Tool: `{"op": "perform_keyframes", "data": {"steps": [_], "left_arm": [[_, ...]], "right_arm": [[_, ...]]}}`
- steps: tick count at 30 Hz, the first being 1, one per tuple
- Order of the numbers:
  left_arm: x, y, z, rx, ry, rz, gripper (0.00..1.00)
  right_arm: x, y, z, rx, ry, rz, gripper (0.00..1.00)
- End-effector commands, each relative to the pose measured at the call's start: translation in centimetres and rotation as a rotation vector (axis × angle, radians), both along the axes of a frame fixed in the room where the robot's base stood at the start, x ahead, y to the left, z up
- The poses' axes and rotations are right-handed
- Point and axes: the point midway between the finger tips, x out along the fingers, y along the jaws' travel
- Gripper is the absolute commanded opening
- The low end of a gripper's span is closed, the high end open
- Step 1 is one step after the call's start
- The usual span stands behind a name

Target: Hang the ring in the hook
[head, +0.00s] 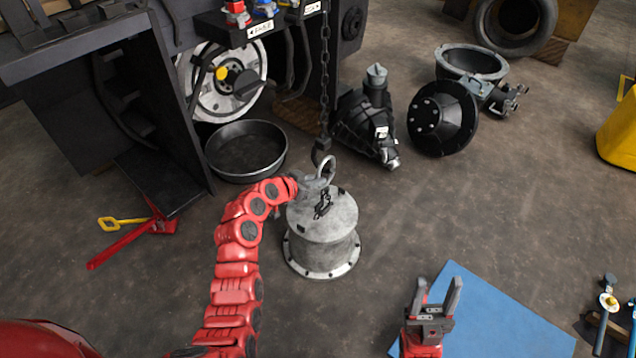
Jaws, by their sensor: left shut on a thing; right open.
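A dark chain (325,75) hangs down from the forklift, with a dark hook (320,154) at its lower end. A light grey metal ring (328,164) stands upright just below and to the right of the hook, overlapping it in the picture. I cannot tell whether the hook passes through the ring. My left gripper (313,184) is shut on the ring, above the top of a grey flanged cylinder (322,235). A short dark chain (323,205) lies on the cylinder's top. My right gripper (438,299) is open and empty, apart at the lower right.
The stripped forklift (120,80) fills the upper left. A round black pan (245,148) and a dark gearbox part (368,125) flank the chain. A red jack (140,235) lies left. A blue mat (500,320) is at lower right. The floor right of the cylinder is clear.

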Motion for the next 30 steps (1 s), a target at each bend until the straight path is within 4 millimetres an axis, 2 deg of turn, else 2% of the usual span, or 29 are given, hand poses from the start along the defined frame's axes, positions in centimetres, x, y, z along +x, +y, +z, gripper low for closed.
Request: {"op": "perform_keyframes", "data": {"steps": [5, 15, 25, 30], "left_arm": [[0.1, 0.0, 0.0, -0.001, -0.003, 0.0, 0.0], [0.6, 0.6, -2.0, -0.001, -0.004, 0.0, 0.0], [0.6, 0.7, -2.1, -0.001, -0.003, 0.0, 0.0], [0.7, 0.9, -3.1, -0.001, -0.004, 0.0, 0.0]], "right_arm": [[0.0, 0.0, -0.2, 0.0, 0.0, 0.0, 0.5], [0.0, 0.0, -2.7, 0.0, 0.0, 0.0, 0.5], [0.0, 0.0, -2.8, 0.004, 0.001, -0.002, 0.5], [0.0, -0.1, -4.0, 0.006, 0.002, -0.002, 0.5]]}}
